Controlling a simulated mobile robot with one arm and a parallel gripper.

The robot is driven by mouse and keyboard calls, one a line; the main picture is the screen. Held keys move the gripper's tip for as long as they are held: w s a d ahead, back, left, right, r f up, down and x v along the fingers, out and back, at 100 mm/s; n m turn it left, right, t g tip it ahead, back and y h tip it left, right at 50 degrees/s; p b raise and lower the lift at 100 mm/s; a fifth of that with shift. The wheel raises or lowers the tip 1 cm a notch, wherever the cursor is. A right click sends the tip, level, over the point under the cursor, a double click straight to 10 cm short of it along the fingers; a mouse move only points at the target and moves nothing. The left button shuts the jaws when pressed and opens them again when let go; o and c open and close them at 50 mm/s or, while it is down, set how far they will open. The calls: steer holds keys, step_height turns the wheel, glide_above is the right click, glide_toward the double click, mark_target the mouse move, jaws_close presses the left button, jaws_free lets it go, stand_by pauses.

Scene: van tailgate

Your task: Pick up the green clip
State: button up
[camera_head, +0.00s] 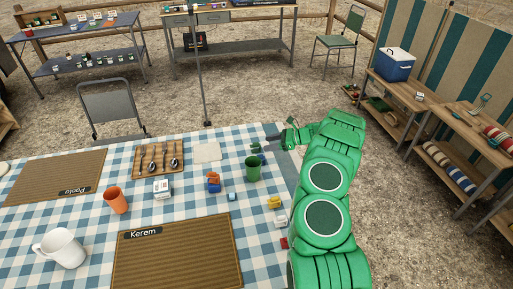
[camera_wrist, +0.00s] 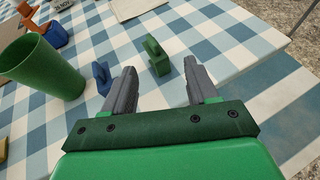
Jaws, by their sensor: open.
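The green clip (camera_wrist: 157,58) stands on the blue-and-white checked tablecloth, near the table's edge. In the wrist view it is just beyond my gripper (camera_wrist: 160,70), roughly in line with the gap between the two fingers. The fingers are apart with nothing between them. In the head view, my gripper (camera_head: 272,139) is over the table's far right corner, and the green clip (camera_head: 255,145) shows small beside it. A blue clip-like piece (camera_wrist: 101,76) lies left of my left finger in the wrist view.
A green cup (camera_wrist: 42,68) stands left of the blue piece, also seen in the head view (camera_head: 252,171). A wooden tray with spoons (camera_head: 158,158), an orange cup (camera_head: 115,200), a white mug (camera_head: 60,248) and a woven placemat (camera_head: 178,255) are further left.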

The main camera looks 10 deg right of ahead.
mark_target(259, 145)
steer(key=shift+x, duration=3.45)
steer(key=shift+s+r, duration=0.1)
steer(key=shift+r, duration=0.1)
jaws_close()
